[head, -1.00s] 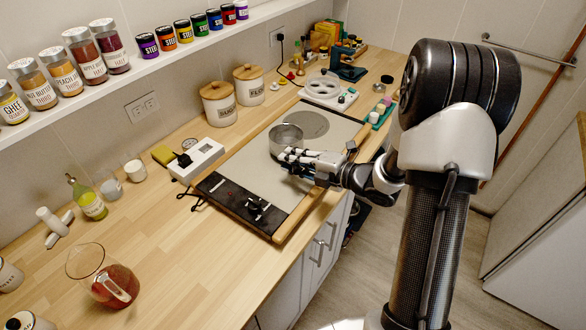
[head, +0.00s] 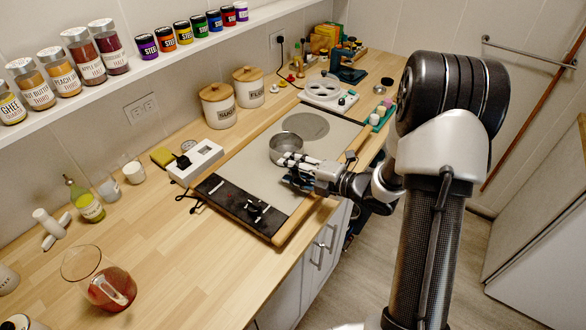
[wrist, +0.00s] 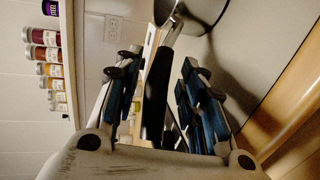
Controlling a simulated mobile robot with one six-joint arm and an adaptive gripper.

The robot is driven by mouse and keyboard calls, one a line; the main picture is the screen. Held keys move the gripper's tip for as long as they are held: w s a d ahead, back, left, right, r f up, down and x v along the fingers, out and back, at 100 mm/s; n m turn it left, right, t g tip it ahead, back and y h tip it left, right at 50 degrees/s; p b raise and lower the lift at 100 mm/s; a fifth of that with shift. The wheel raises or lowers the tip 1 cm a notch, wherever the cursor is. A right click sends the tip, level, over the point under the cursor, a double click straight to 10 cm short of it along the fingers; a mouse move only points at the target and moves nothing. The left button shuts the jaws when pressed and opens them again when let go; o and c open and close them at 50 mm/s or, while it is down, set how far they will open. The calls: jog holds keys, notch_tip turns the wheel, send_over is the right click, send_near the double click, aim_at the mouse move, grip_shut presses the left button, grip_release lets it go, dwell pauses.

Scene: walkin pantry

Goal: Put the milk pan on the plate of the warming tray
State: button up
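The milk pan (head: 286,150) is a grey metal pan with a black handle. It is over the beige surface of the warming tray (head: 243,170), nearer the front than the tray's round grey plate (head: 308,126). Its rim seems to overlap the plate's edge in the picture; I cannot tell whether its base touches the tray. My gripper (head: 296,173) is at the pan's near side. In the wrist view the pan's black handle (wrist: 157,90) runs between my gripper's fingers (wrist: 160,80), with gaps beside it, so they look open around it. The pan body shows at the top.
The tray has a wooden rim and a dark control strip (head: 240,205) at its near end. A white device (head: 196,162) and canisters (head: 218,105) stand behind it. A glass jug (head: 108,287) stands far left. Jars line the wall shelf (head: 155,65). Counter between jug and tray is clear.

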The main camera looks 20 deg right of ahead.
jog(key=shift+r+p, duration=0.25)
jog(key=shift+p, duration=0.05)
jog(key=p+v, duration=0.2)
jog(key=v, duration=1)
jog(key=w+d+r+m+h, duration=0.3)
jog(key=w+r+m+h, duration=0.1)
jog(key=w+h, duration=0.15)
jog(key=s+r+m+g+h, duration=0.2)
jog(key=s+r+m+h, duration=0.2)
jog(key=r+m+h, duration=0.35)
jog(key=s+a+r+m+g+y, duration=0.1)
jog(key=s+a+m+g+y, duration=0.1)
jog(key=s+a+m, duration=0.5)
jog(key=s+a+m+g+y, duration=0.2)
jog(key=s+a+m, duration=0.5)
jog(key=s, duration=0.9)
jog(key=shift+a+r+g, duration=0.4)
jog(key=shift+a+g, duration=0.1)
jog(key=shift+g, duration=0.3)
